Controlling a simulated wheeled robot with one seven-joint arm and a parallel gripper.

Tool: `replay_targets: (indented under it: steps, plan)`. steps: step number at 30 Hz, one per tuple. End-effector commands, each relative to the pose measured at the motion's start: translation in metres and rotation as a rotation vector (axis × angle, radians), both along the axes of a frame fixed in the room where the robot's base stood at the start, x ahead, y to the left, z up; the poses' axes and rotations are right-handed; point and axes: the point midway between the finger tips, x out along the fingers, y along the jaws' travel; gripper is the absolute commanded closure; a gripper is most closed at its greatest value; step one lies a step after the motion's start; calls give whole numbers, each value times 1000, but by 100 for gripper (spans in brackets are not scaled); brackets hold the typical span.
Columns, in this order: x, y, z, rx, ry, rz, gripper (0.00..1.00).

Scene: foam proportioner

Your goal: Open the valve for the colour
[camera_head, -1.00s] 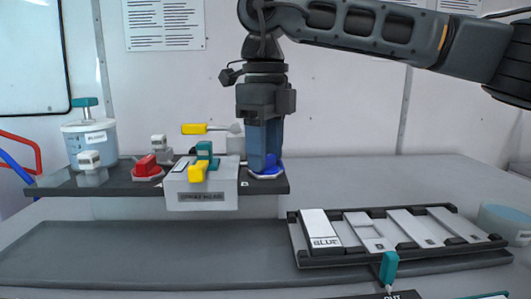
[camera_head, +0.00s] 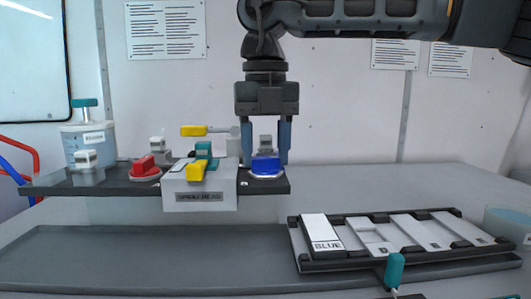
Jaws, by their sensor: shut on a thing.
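The blue valve (camera_head: 266,165) sits at the right end of the dark shelf, beside the letter B. My gripper (camera_head: 266,155) points straight down over it, with one blue finger on each side, shut on the blue handle. The handle lies across the picture. A red valve (camera_head: 146,171) stands further left on the shelf, and a yellow lever (camera_head: 196,172) is on the front of the grey spray head box (camera_head: 200,190). A white card reading BLUE (camera_head: 326,240) lies in the leftmost slot of the black rack (camera_head: 352,262).
A beaker (camera_head: 88,142) with a teal knob stands at the shelf's left. A raised yellow handle (camera_head: 194,130) is close left of my gripper. A teal handle (camera_head: 394,270) stands before the rack. The bench front left is clear.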

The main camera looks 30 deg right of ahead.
Motion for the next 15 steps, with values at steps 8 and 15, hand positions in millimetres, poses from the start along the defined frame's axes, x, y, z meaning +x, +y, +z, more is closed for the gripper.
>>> replay_targets:
  steps: [8, 15]
  plan:
    - [0, 0, 0, -1, -1, -110, 79]
    - [0, 0, 0, 0, 0, -140, 79]
